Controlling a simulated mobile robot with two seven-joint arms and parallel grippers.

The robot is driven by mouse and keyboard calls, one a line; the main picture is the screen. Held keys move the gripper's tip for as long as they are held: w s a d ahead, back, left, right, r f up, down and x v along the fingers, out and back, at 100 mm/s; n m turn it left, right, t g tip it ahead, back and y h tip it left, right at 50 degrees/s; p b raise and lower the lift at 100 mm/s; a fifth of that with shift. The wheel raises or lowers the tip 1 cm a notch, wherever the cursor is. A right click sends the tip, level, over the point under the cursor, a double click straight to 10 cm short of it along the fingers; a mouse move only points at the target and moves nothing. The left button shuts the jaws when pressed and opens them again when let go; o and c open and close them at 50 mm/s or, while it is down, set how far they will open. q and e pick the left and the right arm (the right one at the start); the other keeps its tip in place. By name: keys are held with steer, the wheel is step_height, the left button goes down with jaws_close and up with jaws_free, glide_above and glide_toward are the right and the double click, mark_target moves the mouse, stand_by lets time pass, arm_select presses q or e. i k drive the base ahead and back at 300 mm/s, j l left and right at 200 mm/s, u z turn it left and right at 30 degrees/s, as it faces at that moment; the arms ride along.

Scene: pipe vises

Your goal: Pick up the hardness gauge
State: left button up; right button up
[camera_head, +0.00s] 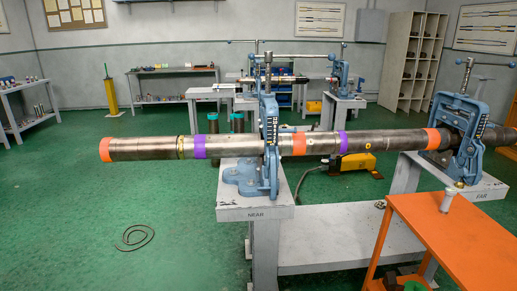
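A small pale grey, upright device with a narrow top (448,200) stands on the orange cart (425,222) at the right. It looks like the hardness gauge, but it is too small to be certain. It stands near the cart's back edge, apart from other things. Neither of my grippers is in view, so nothing shows in contact with the device.
A long steel pipe (240,147) with orange and purple bands lies across two blue vises, near (268,140) and far (465,125), on grey stands. A grey shelf lies below. Green floor is open at left, with a coiled cord (134,237).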

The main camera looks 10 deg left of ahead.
mark_target(450, 192)
steer(key=i+z, duration=0.25)
steer(key=i, duration=0.2)
steer(key=i+z, duration=0.3)
steer(key=i, duration=0.2)
